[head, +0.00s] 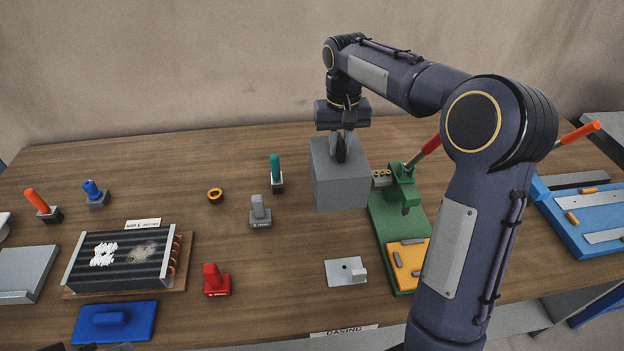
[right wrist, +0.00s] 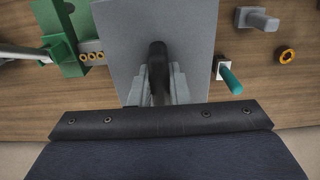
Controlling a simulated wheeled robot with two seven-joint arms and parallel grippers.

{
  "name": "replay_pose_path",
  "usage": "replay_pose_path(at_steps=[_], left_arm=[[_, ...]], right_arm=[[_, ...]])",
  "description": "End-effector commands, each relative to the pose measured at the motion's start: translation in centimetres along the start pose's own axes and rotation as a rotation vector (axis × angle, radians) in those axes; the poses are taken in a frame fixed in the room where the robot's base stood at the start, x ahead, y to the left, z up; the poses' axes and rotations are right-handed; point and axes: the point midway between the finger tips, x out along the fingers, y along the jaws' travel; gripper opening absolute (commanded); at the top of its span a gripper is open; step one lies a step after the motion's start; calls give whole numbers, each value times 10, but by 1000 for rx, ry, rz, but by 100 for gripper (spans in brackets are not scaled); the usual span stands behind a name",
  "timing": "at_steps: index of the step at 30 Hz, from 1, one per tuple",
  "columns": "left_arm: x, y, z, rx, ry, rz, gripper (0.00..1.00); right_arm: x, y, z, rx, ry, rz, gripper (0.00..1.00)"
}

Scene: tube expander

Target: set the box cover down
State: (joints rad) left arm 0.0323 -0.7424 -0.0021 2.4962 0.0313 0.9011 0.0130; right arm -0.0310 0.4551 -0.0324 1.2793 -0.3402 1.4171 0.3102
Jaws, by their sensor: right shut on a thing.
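The box cover is a plain grey box (head: 338,182) in the middle right of the head view, beside the green tube expander (head: 405,188). My right gripper (head: 342,146) points down over it and is shut on its top. In the right wrist view, the cover's grey top (right wrist: 190,40) fills the upper middle, with the right gripper's fingers (right wrist: 158,85) closed at a dark upright part on it. I cannot tell whether the cover's underside touches the table; it hides what lies beneath. My left gripper does not show clearly.
The wooden table (head: 300,280) holds a teal-handled tool (head: 275,170), a grey block (head: 260,212), a yellow ring (head: 215,196) and a grey plate (head: 346,271) near the cover. A finned radiator (head: 120,262) lies at left. Bare table shows between the grey block and the cover.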

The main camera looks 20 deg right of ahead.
Motion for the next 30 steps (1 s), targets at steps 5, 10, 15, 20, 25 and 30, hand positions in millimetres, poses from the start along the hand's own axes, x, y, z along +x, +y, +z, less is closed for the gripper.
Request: replay_pose_path(at_steps=[5,10,15,20,25,30], left_arm=[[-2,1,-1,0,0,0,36],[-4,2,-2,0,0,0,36],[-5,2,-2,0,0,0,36],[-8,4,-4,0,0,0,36],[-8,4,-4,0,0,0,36],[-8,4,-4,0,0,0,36]], right_arm=[[23,0,1,0,-5,2,0],[52,0,1,1,-4,0,0],[68,0,0,0,-2,0,0],[91,0,1,0,-4,1,0],[100,0,0,0,1,0,0],[100,0,0,0,1,0,0]])
